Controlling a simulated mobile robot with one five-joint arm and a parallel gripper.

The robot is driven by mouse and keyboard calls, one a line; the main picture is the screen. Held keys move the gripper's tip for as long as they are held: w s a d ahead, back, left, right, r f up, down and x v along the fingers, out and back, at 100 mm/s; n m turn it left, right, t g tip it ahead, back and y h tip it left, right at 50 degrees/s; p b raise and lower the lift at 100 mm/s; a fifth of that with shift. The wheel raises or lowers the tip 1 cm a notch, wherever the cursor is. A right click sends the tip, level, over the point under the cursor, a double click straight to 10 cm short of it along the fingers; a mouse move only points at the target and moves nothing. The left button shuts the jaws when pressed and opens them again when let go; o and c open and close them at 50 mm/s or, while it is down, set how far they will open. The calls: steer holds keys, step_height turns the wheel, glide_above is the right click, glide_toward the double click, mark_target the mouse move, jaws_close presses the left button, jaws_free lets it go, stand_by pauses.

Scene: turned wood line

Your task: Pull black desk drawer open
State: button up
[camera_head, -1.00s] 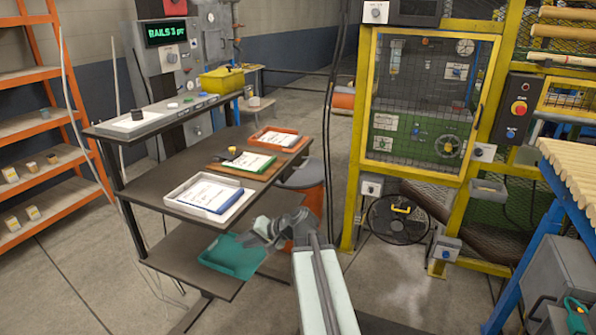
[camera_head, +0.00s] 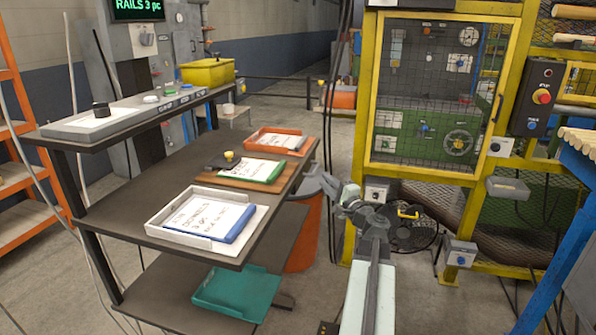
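The dark desk (camera_head: 130,205) stands at left, with an upper ledge, a main top and a lower shelf (camera_head: 165,295). I cannot make out a separate black drawer front or a handle on it. My gripper (camera_head: 347,197) is at the end of my arm, right of the desk and apart from it in the picture. It is small and seen from behind, so its fingers cannot be told open or shut. I see nothing held in it.
A white tray (camera_head: 180,238), a wooden clipboard (camera_head: 238,184) and an orange tray (camera_head: 267,133) lie on the desk top. A teal tray (camera_head: 237,293) sits on the lower shelf. An orange bin (camera_head: 306,235) stands behind the desk. A yellow caged machine (camera_head: 362,130) stands ahead.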

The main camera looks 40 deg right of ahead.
mark_target(317, 167)
steer(key=x, duration=0.5)
steer(key=d+p+x, duration=0.1)
steer(key=x, duration=0.2)
steer(key=shift+r, duration=0.2)
jaws_close()
steer(key=shift+s+f, duration=0.1)
stand_by(1.1)
